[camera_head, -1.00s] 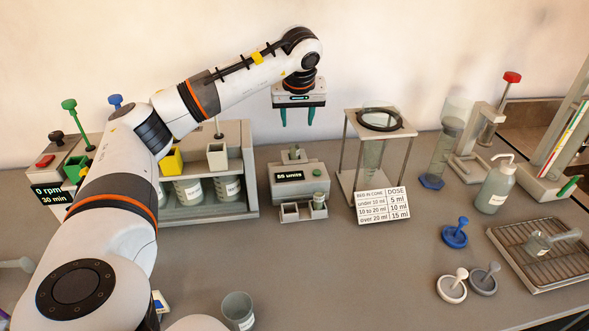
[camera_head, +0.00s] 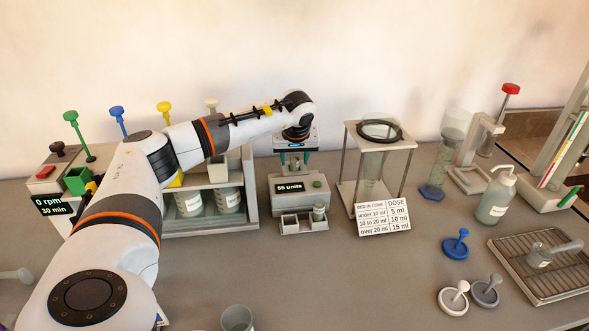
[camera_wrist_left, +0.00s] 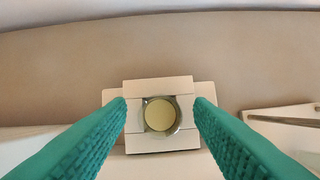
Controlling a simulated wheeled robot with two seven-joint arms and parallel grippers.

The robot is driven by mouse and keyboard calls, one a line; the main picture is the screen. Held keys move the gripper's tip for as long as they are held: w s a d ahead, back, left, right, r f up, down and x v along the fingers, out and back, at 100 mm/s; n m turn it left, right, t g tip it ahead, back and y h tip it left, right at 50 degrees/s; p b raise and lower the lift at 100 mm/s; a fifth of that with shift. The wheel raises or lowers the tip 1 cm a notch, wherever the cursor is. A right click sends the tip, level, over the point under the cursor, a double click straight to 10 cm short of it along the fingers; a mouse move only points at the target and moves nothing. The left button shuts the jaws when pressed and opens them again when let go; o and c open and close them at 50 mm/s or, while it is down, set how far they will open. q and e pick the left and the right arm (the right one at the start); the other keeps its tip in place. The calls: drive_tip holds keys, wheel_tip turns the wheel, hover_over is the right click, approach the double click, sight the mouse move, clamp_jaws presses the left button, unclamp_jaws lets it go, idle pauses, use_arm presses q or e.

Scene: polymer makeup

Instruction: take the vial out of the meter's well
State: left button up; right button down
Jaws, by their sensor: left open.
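The meter (camera_head: 300,182) is a pale grey box on the bench, with a dark display reading "55 units". In the left wrist view, the vial (camera_wrist_left: 160,115) is a round, pale yellow disc with a greenish rim, seen from above in the meter's square well block (camera_wrist_left: 160,83). My left gripper (camera_head: 294,158) is over the back of the meter, pointing down. Its green fingers are open, one on each side of the vial, with gaps between (camera_wrist_left: 160,110). In the head view the vial is mostly hidden by the gripper and meter. My right gripper is out of view.
A stand with a glass cone (camera_head: 374,165) and dose card (camera_head: 384,217) are just right of the meter. A shelf unit with jars (camera_head: 250,180) is close on its left. A small two-part holder (camera_head: 290,224) with a small jar (camera_head: 319,211) sits in front.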

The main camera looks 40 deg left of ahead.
use_arm(q)
clamp_jaws()
idle(0.3)
